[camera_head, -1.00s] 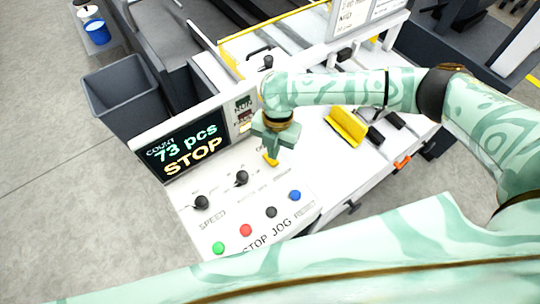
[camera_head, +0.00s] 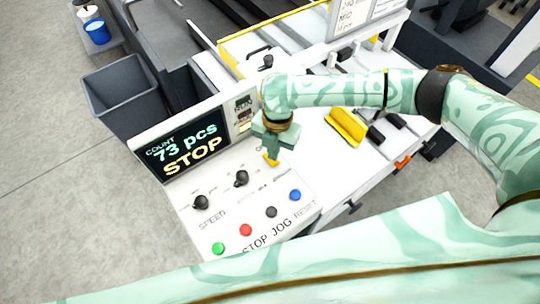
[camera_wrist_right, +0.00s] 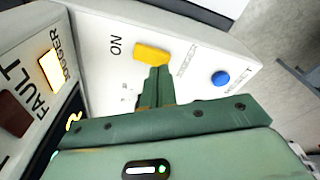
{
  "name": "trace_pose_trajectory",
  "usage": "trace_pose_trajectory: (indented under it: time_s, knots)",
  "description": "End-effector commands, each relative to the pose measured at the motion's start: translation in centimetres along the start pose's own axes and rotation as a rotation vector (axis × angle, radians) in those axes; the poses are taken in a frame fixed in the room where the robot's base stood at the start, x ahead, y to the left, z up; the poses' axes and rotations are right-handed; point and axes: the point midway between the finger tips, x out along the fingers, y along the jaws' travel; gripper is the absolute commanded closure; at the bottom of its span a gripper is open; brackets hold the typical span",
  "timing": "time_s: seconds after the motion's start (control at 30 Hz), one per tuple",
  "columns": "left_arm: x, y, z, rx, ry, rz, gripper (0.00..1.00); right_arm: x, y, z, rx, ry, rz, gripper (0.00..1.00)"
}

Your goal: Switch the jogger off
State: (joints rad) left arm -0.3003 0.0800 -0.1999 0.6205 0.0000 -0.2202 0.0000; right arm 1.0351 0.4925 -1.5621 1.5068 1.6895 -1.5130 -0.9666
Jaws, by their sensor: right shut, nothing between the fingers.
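The yellow jogger switch (camera_head: 271,160) stands on the white sloped control panel (camera_head: 215,222), just below my right gripper in the head view. It also shows in the right wrist view (camera_wrist_right: 152,53), beside the letters "ON". My right gripper (camera_wrist_right: 158,72) is shut and empty, its fingertips right at the switch's near edge; I cannot tell whether they touch it. In the wrist view the lamp (camera_wrist_right: 51,68) lettered "OGGER", its first letter hidden, glows pale yellow. My left gripper is not in view.
Black knobs (camera_head: 241,178) and green, red (camera_head: 246,230), black and blue (camera_head: 295,195) buttons lie on the panel near the switch. The display (camera_head: 182,148) reads "73 pcs STOP". The dark red fault lamp (camera_wrist_right: 14,113) looks unlit. A grey bin (camera_head: 120,95) stands behind left.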

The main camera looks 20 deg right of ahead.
Motion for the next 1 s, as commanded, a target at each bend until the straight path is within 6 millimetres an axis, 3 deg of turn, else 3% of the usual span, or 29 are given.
trace_pose_trajectory:
  time_s: [1.0]
  knots:
    - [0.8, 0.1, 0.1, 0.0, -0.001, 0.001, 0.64, 1.6, 0.0, 0.2, 0.0, 0.0, 0.0, 1.0]
